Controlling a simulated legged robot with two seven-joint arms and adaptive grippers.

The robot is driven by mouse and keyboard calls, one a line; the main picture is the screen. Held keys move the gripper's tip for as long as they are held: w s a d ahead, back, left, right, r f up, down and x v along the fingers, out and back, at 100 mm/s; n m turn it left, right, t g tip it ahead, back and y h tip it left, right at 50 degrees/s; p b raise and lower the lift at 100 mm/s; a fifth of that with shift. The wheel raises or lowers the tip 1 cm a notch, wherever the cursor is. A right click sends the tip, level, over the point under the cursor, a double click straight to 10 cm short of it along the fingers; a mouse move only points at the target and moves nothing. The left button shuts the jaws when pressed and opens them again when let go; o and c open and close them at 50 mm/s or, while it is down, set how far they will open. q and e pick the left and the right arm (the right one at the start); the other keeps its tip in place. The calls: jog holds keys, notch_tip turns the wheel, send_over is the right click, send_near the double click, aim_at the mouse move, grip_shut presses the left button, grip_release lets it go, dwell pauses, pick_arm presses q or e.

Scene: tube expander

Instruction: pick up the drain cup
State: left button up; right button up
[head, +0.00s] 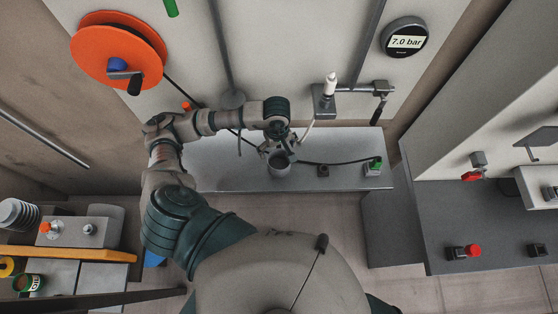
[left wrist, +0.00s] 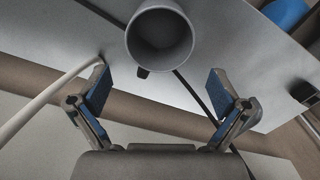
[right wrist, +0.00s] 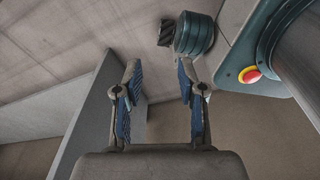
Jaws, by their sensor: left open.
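The drain cup (head: 279,165) is a grey round cup standing upright on the metal bench. In the left wrist view the cup (left wrist: 160,42) shows at top centre, open and seemingly empty inside, just beyond my fingertips. My left gripper (head: 275,148) is at the cup's far side in the head view. In the left wrist view the left gripper (left wrist: 167,92) has its blue-padded fingers wide apart with nothing between them. My right gripper (right wrist: 157,85) shows only in its own wrist view, open and empty over the floor, away from the bench.
The metal bench (head: 225,175) also carries a black hose (head: 335,163), a small dark block (head: 323,171) and a green-topped fitting (head: 374,167). An orange reel (head: 105,50) and a 7.0 bar gauge (head: 405,38) are on the back panel. A pale tube (left wrist: 45,108) passes beside my left finger.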

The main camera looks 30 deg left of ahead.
aim_at(278, 165)
pick_arm(q)
jog(key=f, duration=0.1)
jog(key=f+b, duration=0.1)
jog(key=f, duration=0.2)
jog(key=shift+s+d+f+b, duration=0.1)
jog(key=shift+d+f+b, duration=0.15)
jog(key=shift+f+b, duration=0.1)
jog(key=shift+f, duration=0.2)
jog(key=shift+a+r, duration=0.1)
jog(key=c, duration=1.5)
pick_arm(e)
jog(key=shift+s+d+f, duration=0.15)
jog(key=shift+s+f, duration=0.75)
jog(key=shift+s, duration=0.05)
